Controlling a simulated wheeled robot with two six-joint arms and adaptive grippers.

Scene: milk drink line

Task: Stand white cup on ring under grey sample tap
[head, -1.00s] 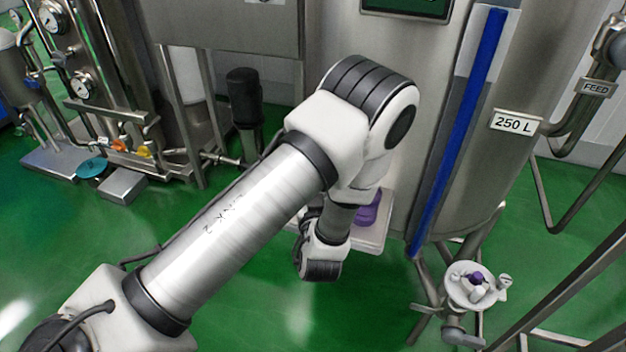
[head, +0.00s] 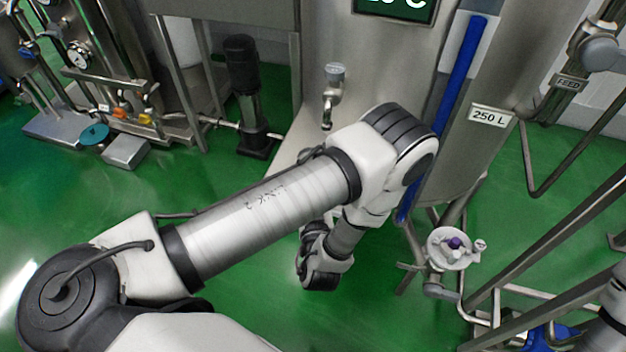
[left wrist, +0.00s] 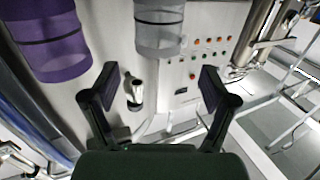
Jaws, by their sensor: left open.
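A metal sample tap with a grey translucent top (head: 335,75) sticks out from the tank above a pale ledge (head: 288,155) in the head view. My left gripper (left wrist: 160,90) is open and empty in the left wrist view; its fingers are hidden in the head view. Beyond and between the fingers stands a small metal tap (left wrist: 133,92). Above it is a grey translucent cylinder (left wrist: 160,35) with a dark band, and at upper left a purple one (left wrist: 50,42). I cannot make out a white cup or a ring. My right gripper is out of view.
The steel tank (head: 462,150) with a blue strip (head: 455,85) stands behind my left arm. A round white fitting with a purple piece (head: 455,243) is at lower right, among steel pipes. A black pump (head: 245,95) stands left of the tank.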

